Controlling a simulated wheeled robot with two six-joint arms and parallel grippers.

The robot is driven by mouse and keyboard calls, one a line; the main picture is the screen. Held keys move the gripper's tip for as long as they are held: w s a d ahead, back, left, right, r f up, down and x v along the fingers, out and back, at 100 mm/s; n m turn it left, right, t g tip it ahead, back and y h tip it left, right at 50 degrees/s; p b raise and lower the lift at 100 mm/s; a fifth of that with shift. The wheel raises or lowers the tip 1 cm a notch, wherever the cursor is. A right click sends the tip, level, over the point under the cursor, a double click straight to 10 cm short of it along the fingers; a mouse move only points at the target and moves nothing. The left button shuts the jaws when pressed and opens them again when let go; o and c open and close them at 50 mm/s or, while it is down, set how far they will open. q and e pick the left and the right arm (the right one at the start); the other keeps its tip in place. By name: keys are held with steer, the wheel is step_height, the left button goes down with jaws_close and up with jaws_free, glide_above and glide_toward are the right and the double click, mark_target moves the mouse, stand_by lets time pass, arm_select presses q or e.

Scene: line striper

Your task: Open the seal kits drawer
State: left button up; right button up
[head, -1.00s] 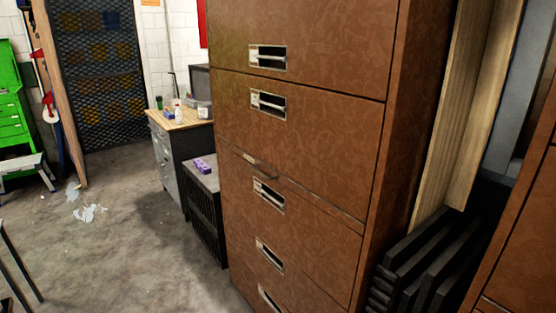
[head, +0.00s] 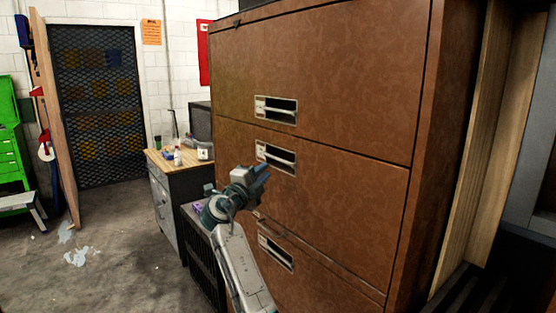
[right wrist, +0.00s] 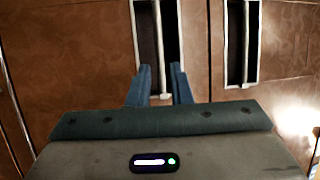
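A tall brown cabinet (head: 340,70) has stacked drawers with recessed metal handles. Their labels are too small to read, so I cannot tell which is the seal kits drawer. The upper handle (head: 276,110), a middle handle (head: 276,157) and a lower handle (head: 275,252) show; all these drawers look closed. My right gripper (head: 264,172) is in front of the cabinet, just below and left of the middle handle. In the right wrist view its fingers (right wrist: 161,78) are apart and empty, pointing at a handle recess (right wrist: 156,40). A second recess (right wrist: 242,40) lies to the right. My left gripper is out of view.
A dark crate-like unit (head: 203,255) and a small wood-topped cabinet (head: 164,215) with bottles stand left of the brown cabinet. A green tool chest (head: 12,150) is at far left. Wooden boards (head: 490,140) stand at right. Open floor lies at left.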

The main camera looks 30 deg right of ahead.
mark_target(278, 159)
steer(key=p+x, duration=0.4)
steer(key=x, duration=0.4)
steer(key=shift+w+d+r, duration=0.1)
steer(key=shift+d+r, duration=0.05)
steer(key=shift+d, duration=0.2)
steer(key=shift+w+d, duration=0.2)
steer(key=shift+d, duration=0.1)
steer(key=shift+c, duration=0.2)
jaws_close()
